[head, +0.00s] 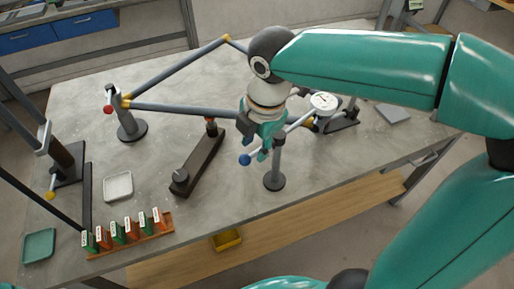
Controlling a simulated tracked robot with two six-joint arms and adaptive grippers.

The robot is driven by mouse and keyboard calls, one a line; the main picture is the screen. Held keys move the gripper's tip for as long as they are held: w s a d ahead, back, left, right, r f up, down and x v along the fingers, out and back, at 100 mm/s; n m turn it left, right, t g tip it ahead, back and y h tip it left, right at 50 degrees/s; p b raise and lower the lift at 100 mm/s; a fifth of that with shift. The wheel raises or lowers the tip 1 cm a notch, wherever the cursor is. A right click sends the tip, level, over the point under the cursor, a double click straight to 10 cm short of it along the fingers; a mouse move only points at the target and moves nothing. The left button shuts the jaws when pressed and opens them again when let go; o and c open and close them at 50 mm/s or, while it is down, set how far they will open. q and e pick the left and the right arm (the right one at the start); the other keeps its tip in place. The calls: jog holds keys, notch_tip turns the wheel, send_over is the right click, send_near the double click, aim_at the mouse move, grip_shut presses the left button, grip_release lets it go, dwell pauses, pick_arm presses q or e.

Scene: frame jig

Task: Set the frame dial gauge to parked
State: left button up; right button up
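The dial gauge (323,102) has a round white face and stands on a dark stand (345,121) at the right of the bench. Its reading is too small to tell. My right gripper (262,152) points down, left of the gauge and apart from its face in the picture. It overlaps the right end of the frame, near a post (277,165). Whether its fingers are open or hold anything is unclear. The frame of grey tubes (180,108) has yellow, red and blue ends. My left gripper is not in view.
A dark bar fixture (198,162) stands mid-bench. A rack of green and orange tagged blocks (135,241), a white tray (118,187) and a green tray (39,246) are at the left. A grey plate (393,115) lies right. My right arm covers the back right.

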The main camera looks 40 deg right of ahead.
jog(key=shift+w+f, duration=0.15)
jog(key=shift+f, duration=0.6)
jog(key=shift+w+f, duration=0.1)
jog(key=shift+f, duration=0.6)
grip_shut()
